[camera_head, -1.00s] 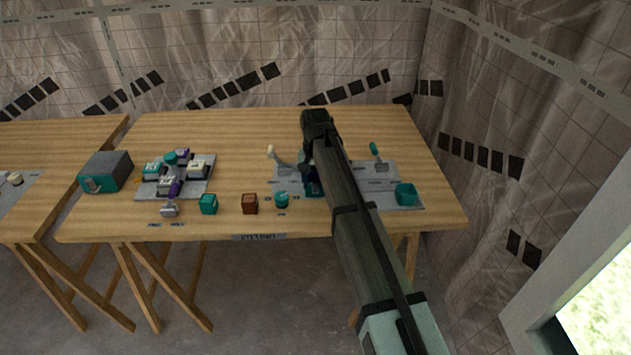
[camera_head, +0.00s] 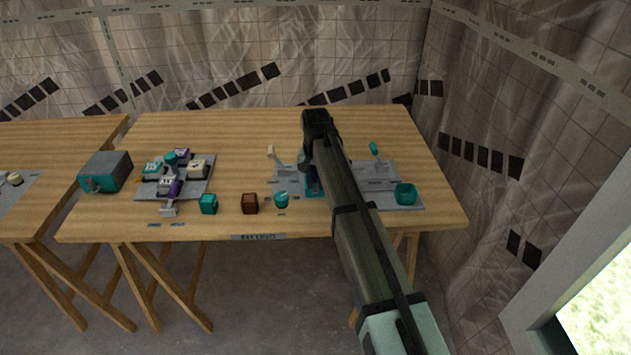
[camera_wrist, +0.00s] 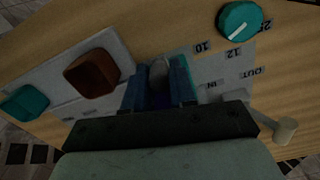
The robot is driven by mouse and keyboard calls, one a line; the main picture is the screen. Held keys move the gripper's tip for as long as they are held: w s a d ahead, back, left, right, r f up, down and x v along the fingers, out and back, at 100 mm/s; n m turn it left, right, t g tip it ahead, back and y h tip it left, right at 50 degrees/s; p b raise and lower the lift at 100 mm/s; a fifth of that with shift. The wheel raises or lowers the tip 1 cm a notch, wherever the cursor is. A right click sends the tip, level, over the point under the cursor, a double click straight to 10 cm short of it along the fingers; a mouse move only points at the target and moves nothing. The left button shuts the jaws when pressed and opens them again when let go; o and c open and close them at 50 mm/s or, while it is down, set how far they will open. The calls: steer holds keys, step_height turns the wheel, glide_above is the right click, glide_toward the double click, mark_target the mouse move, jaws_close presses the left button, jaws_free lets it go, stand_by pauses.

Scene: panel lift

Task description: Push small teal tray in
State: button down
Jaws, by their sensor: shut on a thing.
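A teal part (camera_head: 313,186), seemingly the small teal tray, shows beside my gripper on the right grey panel in the head view. My arm hides most of it. My gripper (camera_wrist: 160,84) points down at this panel, by the IN and OUT labels in the wrist view. Its fingers are closed around a narrow grey piece (camera_wrist: 160,72), which looks like the tray's handle. The fingers and palm cover the rest of the tray, so how far it stands out cannot be told.
A teal knob (camera_head: 281,200), a brown block (camera_head: 250,204) and a teal block (camera_head: 209,204) stand along the front. A pale lever (camera_head: 271,151) is left of my gripper; a teal-tipped lever (camera_head: 374,149) and teal container (camera_head: 405,194) are right. The table's back is clear.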

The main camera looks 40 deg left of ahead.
steer(key=shift+w+a, duration=0.1)
steer(key=w+a, duration=0.6)
steer(key=shift+w+a, duration=0.3)
steer(key=shift+w, duration=0.05)
steer(key=c, duration=1)
jaws_free()
steer(key=shift+o, duration=0.4)
steer(key=shift+s, duration=0.1)
step_height(320, 180, up, 14)
steer(key=shift+f, duration=0.1)
